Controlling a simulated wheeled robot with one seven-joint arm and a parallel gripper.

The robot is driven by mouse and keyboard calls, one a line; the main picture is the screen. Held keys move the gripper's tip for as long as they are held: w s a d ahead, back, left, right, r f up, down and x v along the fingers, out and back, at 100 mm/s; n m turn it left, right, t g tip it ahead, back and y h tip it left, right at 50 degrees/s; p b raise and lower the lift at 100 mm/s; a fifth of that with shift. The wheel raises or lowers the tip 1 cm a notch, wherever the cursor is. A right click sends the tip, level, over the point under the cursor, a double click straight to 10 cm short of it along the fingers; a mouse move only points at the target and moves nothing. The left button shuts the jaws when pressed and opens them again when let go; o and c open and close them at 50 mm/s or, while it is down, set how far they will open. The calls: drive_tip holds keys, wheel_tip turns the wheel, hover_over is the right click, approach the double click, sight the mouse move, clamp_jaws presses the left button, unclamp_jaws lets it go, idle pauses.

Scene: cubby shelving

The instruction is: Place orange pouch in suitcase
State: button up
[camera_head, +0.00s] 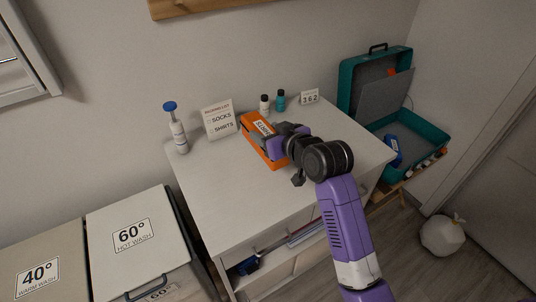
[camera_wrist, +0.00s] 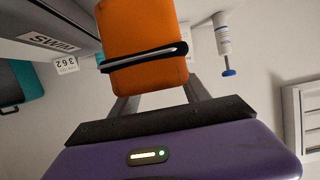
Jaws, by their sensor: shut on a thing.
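The orange pouch (camera_head: 251,139) is at the top of the white dresser, towards its back. In the wrist view the pouch (camera_wrist: 142,30) has a black band with a light strip across it and sits between my fingers. My gripper (camera_head: 275,143) is shut on it; the gripper also shows in the wrist view (camera_wrist: 160,85). I cannot tell whether the pouch still touches the dresser top. The teal suitcase (camera_head: 425,131) lies open to the right of the dresser, lid up against the wall. A blue item (camera_head: 393,150) lies inside it.
On the white dresser (camera_head: 225,190) stand a pump bottle (camera_head: 178,135), a socks-and-shirts sign (camera_head: 218,119), two small bottles (camera_head: 280,100) and a 362 card (camera_head: 310,97). Laundry bins (camera_head: 140,240) stand at left. A white bag (camera_head: 443,235) is on the floor at right.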

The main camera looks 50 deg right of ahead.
wheel_tip(320, 180, down, 9)
drive_tip(key=shift+r, duration=0.1)
idle(0.3)
drive_tip(key=shift+f, duration=0.2)
drive_tip(key=o, duration=1.6)
